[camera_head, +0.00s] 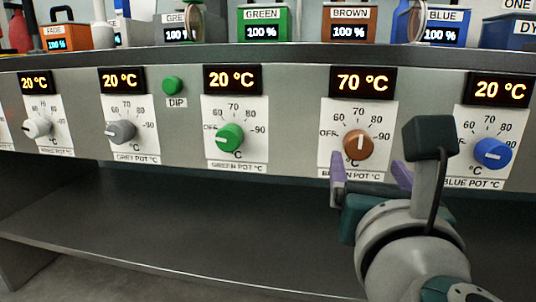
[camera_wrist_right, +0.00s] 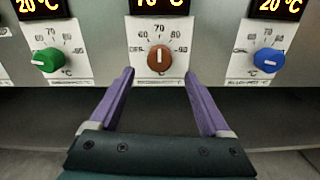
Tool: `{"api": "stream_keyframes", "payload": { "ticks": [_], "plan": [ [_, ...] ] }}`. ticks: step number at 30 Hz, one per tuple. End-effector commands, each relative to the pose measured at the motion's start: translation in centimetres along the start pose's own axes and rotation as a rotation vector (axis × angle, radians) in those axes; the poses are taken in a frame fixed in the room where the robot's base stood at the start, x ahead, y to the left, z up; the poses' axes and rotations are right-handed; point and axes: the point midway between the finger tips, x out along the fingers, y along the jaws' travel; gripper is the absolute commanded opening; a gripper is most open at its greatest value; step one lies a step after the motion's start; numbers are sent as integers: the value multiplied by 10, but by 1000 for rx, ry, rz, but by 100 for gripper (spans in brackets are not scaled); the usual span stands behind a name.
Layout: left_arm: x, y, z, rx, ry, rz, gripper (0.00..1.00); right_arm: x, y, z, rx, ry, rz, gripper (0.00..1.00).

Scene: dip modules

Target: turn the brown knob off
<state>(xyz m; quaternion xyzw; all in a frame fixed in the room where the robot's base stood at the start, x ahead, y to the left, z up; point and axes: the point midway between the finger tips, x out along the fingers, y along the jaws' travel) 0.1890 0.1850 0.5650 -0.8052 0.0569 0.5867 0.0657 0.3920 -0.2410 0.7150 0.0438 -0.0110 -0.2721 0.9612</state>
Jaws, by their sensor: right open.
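The brown knob (camera_head: 359,145) sits on the front panel under a display reading 70 °C (camera_head: 363,82). Its white pointer line stands upright, toward the 70 mark. In the right wrist view the brown knob (camera_wrist_right: 160,58) is centred ahead of my right gripper. My right gripper (camera_head: 370,172) is open, its purple fingers just below and in front of the brown knob. In the wrist view the right gripper (camera_wrist_right: 158,85) has its fingertips spread to either side below the knob, apart from it. My left gripper is not in view.
The green knob (camera_head: 229,138) is left of the brown one, the blue knob (camera_head: 492,153) right; both displays read 20 °C. Grey and white knobs and a green DIP button (camera_head: 173,85) lie farther left. Coloured pots stand on the counter (camera_head: 300,57) above. A dark shelf (camera_head: 180,220) is below.

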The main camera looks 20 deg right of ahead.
Motion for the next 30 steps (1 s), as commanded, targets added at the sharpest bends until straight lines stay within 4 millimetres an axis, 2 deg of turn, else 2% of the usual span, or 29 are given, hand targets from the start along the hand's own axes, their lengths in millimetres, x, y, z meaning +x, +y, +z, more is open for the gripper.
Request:
{"api": "stream_keyframes", "payload": {
  "ticks": [3,9,15,22,30],
  "plan": [
    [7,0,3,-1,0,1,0,26,0,0,-2,-6,0,81],
    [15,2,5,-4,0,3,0,57,0,-1,-4,-4,2,81],
    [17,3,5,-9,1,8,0,70,0,0,-3,-2,1,81],
    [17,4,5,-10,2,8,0,70,0,0,-3,-1,2,81],
    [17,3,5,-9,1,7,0,69,0,0,-3,-1,2,50]
  ]
}}
